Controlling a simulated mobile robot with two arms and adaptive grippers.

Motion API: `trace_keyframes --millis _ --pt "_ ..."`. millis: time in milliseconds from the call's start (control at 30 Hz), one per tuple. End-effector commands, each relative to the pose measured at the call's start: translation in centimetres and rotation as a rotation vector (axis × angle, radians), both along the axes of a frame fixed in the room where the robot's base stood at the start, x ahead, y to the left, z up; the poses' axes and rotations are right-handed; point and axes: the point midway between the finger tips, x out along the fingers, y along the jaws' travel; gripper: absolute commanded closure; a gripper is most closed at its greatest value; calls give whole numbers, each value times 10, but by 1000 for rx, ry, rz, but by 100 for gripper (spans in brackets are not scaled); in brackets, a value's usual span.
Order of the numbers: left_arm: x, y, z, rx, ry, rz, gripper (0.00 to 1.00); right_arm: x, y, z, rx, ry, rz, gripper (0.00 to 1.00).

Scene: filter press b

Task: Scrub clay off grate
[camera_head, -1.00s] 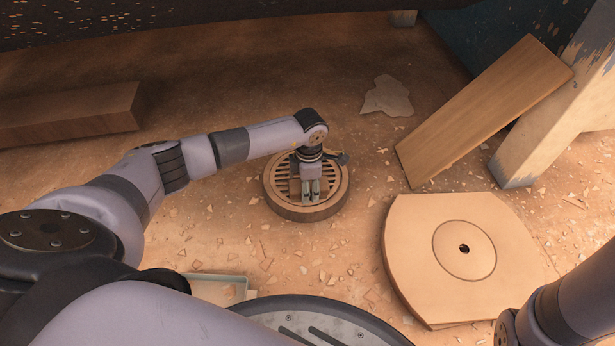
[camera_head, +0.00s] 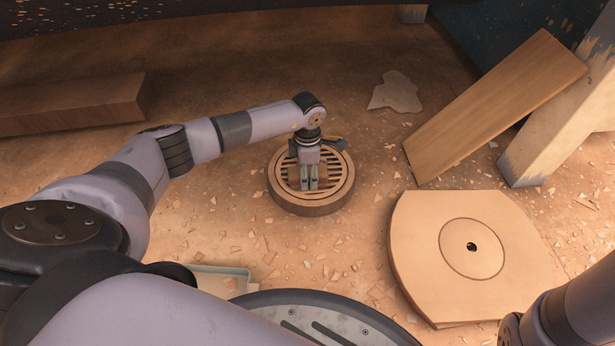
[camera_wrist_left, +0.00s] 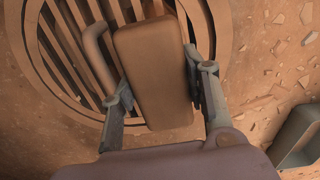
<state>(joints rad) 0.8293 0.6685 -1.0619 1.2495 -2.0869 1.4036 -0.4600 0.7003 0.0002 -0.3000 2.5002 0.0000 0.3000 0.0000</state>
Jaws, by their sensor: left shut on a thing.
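The round slotted grate (camera_head: 280,176) sits in a raised clay-coloured ring on the floor, left of the picture's middle. It also shows in the left wrist view (camera_wrist_left: 62,42), with dark slots between its bars. My left gripper (camera_head: 309,187) is over the grate, pointing down. In the left wrist view it is shut on a brown block-shaped scrubber (camera_wrist_left: 155,70) with a curved handle-like bar at its side. The scrubber is over the grate's bars; I cannot tell whether it touches them. My right gripper is not in view; only part of my right arm shows at the lower right.
A round-sided board with a centre hole (camera_head: 420,270) lies right of the grate. A plank (camera_head: 495,105) leans on a post (camera_head: 560,130). A beam (camera_head: 70,110) lies at the left. A shallow tray (camera_head: 215,280) is at the front. Chips litter the floor.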

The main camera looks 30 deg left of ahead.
Motion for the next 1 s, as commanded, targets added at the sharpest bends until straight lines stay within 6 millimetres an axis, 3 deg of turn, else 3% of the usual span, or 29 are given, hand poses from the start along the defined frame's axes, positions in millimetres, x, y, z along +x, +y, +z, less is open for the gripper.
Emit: trace_keyframes --millis 33,300,833,1000 --pt "8 12 2 18 -24 14 80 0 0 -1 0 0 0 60" --pt "9 14 8 17 -28 18 80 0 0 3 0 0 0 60" --pt "8 12 60 16 -25 15 80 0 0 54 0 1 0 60" --pt "6 9 64 14 -21 11 80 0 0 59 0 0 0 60"
